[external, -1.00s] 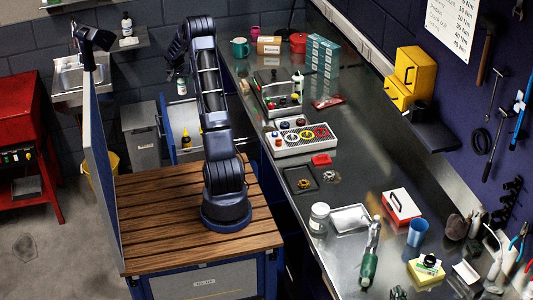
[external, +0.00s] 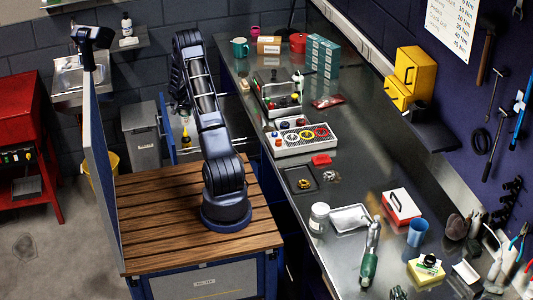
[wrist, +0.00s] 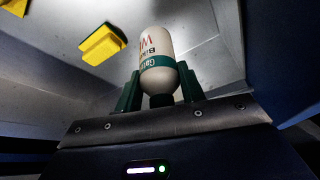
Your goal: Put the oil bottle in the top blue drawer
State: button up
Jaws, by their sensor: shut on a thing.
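The oil bottle (wrist: 157,48) is white with red lettering, a green label band and a dark cap end. In the wrist view my gripper (wrist: 160,88) is shut on it, with green fingers on both sides near the cap. I cannot tell whether the bottle touches the drawer floor. In the external view my arm mostly hides the gripper and bottle.
A yellow and dark green block (wrist: 102,44) lies in the drawer, apart from the bottle; another yellow piece (wrist: 15,5) shows at the corner. A grey bin (external: 141,135) stands left of the drawer. The crowded steel bench (external: 350,150) runs along the right.

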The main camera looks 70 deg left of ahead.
aim_at(185, 121)
jog(key=shift+f, duration=2.8)
jog(key=o, duration=1)
jog(key=shift+f, duration=0.15)
jog(key=shift+o, duration=0.2)
jog(key=v, duration=1.2)
jog(key=shift+s, duration=0.1)
